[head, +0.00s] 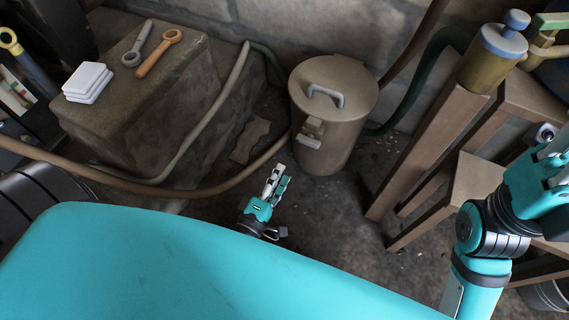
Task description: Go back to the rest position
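My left gripper (276,176) shows in the middle of the head view, above dark floor, beyond the edge of my teal body. Its fingers point up and away in the picture and sit close together. I see nothing held in it, but the gap between the fingertips is too small to judge. My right arm stands at the right side, by the wooden stand. My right gripper (562,146) is at the right edge and partly cut off, so its fingers cannot be read. No engine or belt drive is recognisable in this view.
A lidded metal bin (332,125) stands beyond my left gripper. A stone block (155,110) at left carries white pads (87,82) and two wrenches. Hoses cross the left side. A wooden stand (430,150) with an oil can (490,58) is at right. Floor between is free.

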